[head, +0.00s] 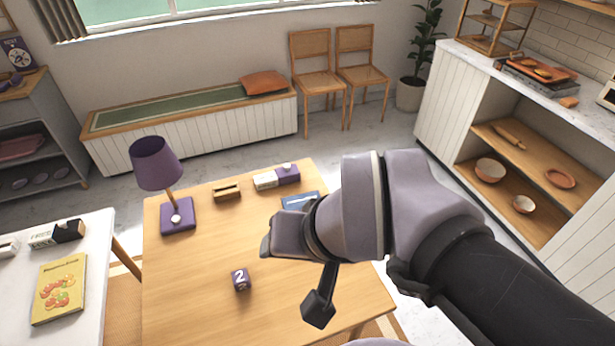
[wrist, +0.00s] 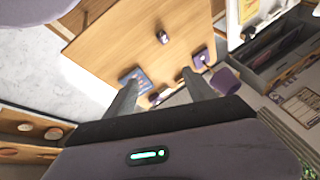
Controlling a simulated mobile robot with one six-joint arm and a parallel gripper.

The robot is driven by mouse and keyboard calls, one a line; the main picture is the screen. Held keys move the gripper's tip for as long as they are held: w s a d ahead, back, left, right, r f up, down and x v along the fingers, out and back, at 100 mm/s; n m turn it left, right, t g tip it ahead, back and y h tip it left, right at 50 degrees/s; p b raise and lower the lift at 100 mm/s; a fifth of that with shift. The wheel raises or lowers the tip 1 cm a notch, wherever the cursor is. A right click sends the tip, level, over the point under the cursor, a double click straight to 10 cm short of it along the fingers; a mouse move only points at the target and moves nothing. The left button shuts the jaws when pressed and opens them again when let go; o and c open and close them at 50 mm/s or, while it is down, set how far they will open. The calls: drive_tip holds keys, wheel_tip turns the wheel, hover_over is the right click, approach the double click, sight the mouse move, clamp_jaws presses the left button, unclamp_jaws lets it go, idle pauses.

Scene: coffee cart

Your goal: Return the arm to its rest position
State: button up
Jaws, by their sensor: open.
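My arm reaches in from the lower right in the head view, over the right part of the wooden table (head: 190,290). My gripper is at the arm's end; in the head view its fingers are not clearly seen. In the wrist view my gripper (wrist: 160,77) shows two dark fingers spread apart with nothing between them. The gripper is above the table and holds nothing. The wrist view looks across the tabletop, which also appears there (wrist: 120,40).
On the table are a purple lamp (head: 156,165), a numbered purple cube (head: 240,279), a small wooden block (head: 227,192), a white-and-purple box (head: 277,177) and a blue book (head: 299,200), partly hidden by my arm. A shelved counter (head: 455,90) stands at right.

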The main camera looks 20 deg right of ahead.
drive_tip(key=shift+s+r, duration=0.15)
drive_tip(key=shift+s, duration=0.65)
drive_tip(key=shift+f+b, duration=2.35)
drive_tip(key=shift+b, duration=0.05)
